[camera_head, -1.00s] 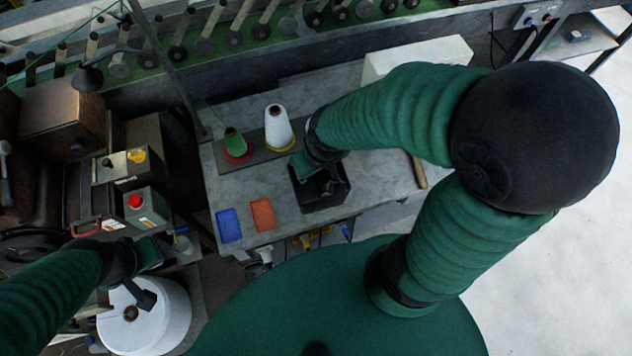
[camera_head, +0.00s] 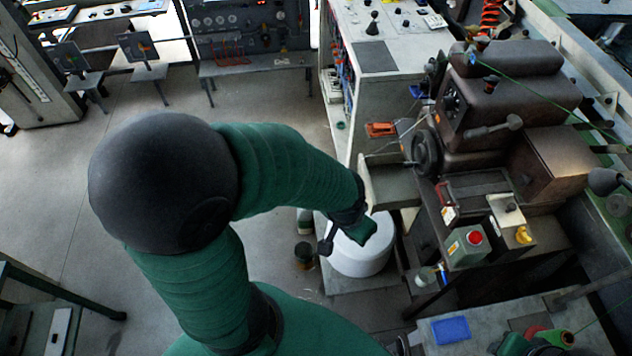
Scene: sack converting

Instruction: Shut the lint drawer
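A grey, open-topped tray that looks like the lint drawer (camera_head: 392,186) sticks out from the left side of the brown machine (camera_head: 505,95), below its handwheel. I cannot tell any contact with the drawer. My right gripper is outside the view.
A grey control cabinet (camera_head: 378,58) stands behind the drawer. A blue tray (camera_head: 450,330) lies on the bench at the lower right. Open floor (camera_head: 290,120) lies to the left.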

